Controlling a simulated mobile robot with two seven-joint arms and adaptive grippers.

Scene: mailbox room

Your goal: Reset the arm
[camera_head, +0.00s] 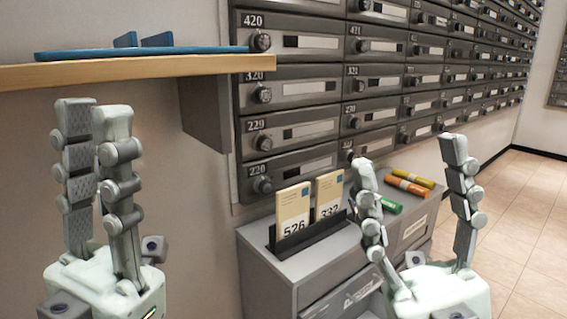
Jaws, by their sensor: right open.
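My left gripper (94,106) stands upright at the left, with its fingers pointing up below the wooden shelf. Its two fingers overlap in this view, so I cannot tell whether there is a gap between them. No object shows in it. My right gripper (408,154) stands upright at the lower right, in front of the grey cabinet. Its fingers are spread wide apart, and nothing is held between them. The cabinet's right part is partly hidden behind this gripper.
A wooden shelf (130,69) with a blue tray (200,50) juts out above my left gripper. Mailboxes (290,130) line the wall. The grey cabinet (270,268) bears envelopes marked 526 (293,212) and 332 (328,190), and green (390,206), orange (408,187) and yellow (412,177) tubes. Floor is clear at right.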

